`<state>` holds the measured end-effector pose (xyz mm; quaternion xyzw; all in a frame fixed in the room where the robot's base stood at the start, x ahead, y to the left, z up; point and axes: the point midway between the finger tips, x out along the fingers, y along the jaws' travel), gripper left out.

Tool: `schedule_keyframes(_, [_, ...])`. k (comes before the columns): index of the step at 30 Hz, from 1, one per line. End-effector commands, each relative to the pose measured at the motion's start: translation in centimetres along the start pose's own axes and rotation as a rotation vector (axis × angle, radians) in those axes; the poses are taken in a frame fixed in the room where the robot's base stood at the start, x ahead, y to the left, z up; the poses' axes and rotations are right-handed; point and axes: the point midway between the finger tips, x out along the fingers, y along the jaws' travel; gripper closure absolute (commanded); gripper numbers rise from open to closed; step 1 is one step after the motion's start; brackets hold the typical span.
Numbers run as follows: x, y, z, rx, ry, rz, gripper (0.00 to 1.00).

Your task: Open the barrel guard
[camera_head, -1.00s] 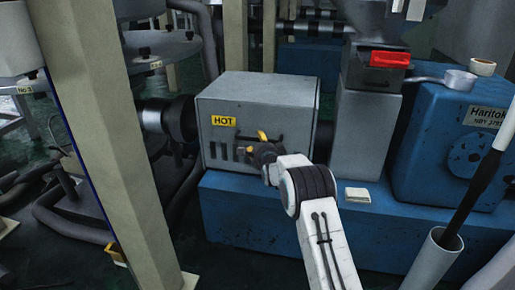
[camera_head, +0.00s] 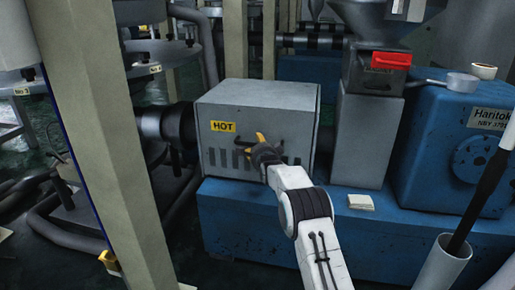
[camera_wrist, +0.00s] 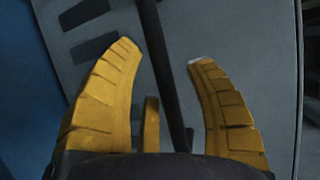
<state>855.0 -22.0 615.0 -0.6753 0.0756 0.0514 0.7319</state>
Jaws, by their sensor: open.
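The barrel guard (camera_head: 258,97) is a grey metal box with a yellow HOT label and vent slots, and it looks closed. A dark bar handle (camera_head: 279,147) runs across its front. My gripper (camera_head: 261,142) is at the guard's front, over part of the handle. In the wrist view the yellow fingers of my gripper (camera_wrist: 166,52) are spread apart. I cannot tell whether a finger touches the bar.
The guard sits above a blue machine base (camera_head: 235,225). A beige post (camera_head: 105,130) stands at the left. A grey hopper column (camera_head: 365,140) with a red handle (camera_head: 384,59) is to the right. A pale pad (camera_head: 360,202) lies on the base, and a white tube (camera_head: 440,265) stands at front right.

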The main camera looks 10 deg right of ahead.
Motion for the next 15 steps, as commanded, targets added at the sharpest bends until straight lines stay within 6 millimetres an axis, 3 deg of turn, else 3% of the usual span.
schedule_keyframes(3, [0.0, 0.02, 0.0, 0.0, 0.0, 0.0, 0.48])
schedule_keyframes(15, [0.0, 0.02, 0.0, 0.0, 0.0, 0.0, 0.84])
